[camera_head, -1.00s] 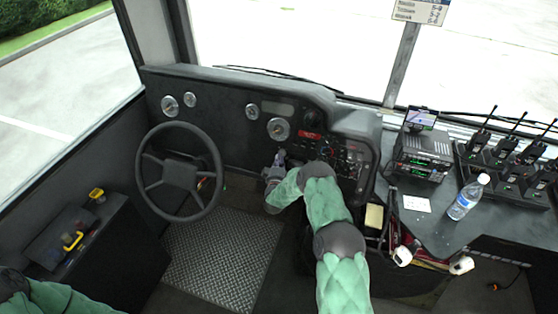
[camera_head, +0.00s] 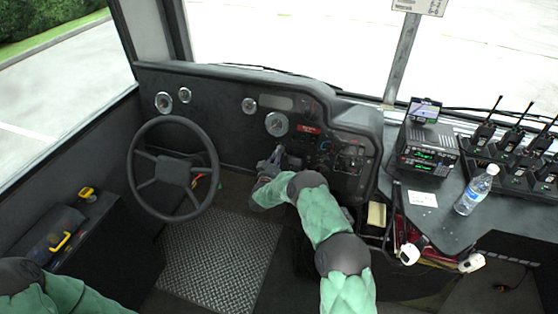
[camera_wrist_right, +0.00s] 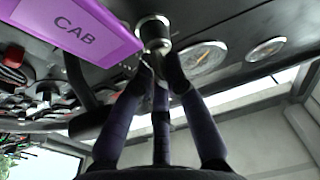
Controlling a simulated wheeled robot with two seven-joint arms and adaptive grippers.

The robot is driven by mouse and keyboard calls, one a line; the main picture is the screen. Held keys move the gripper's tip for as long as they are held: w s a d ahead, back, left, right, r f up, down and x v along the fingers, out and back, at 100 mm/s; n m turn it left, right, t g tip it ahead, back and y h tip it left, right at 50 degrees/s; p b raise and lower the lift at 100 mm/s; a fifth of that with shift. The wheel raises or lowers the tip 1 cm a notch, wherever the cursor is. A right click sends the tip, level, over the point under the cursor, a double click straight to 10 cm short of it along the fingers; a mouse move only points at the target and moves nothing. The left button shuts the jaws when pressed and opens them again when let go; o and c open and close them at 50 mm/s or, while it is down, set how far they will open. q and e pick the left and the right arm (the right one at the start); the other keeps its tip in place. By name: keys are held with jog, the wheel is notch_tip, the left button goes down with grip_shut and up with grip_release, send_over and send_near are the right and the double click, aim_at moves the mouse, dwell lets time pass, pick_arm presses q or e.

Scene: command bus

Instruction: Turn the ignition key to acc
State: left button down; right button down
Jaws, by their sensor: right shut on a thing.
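The ignition lock (camera_wrist_right: 153,30) is a round metal cylinder on the dark dash panel, at the top middle of the right wrist view. A purple tag (camera_wrist_right: 85,30) marked "CAB" hangs beside it, at the upper left. My right gripper (camera_wrist_right: 160,62) has its dark fingers closed together right at the lock, shut on the key; the key itself is mostly hidden by the fingertips. In the head view my right gripper (camera_head: 277,155) is at the dash, right of the steering wheel (camera_head: 173,170). My left arm shows at the lower left; its gripper is out of view.
Gauges (camera_head: 276,124) and a switch panel (camera_head: 345,160) surround the gripper. On the right are a radio unit (camera_head: 427,148), handheld radios (camera_head: 520,150) and a water bottle (camera_head: 477,189). A side console (camera_head: 95,245) stands at the left. Bare floor plate (camera_head: 220,255) lies below.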

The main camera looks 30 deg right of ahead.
jog(key=shift+m+b, duration=0.3)
jog(key=shift+m, duration=0.4)
jog(key=shift+g+h, duration=0.3)
jog(key=shift+g, duration=0.1)
jog(key=c, duration=1.3)
grip_release()
jog(key=shift+o, duration=0.2)
jog(key=v, duration=1.2)
jog(key=shift+f, duration=0.15)
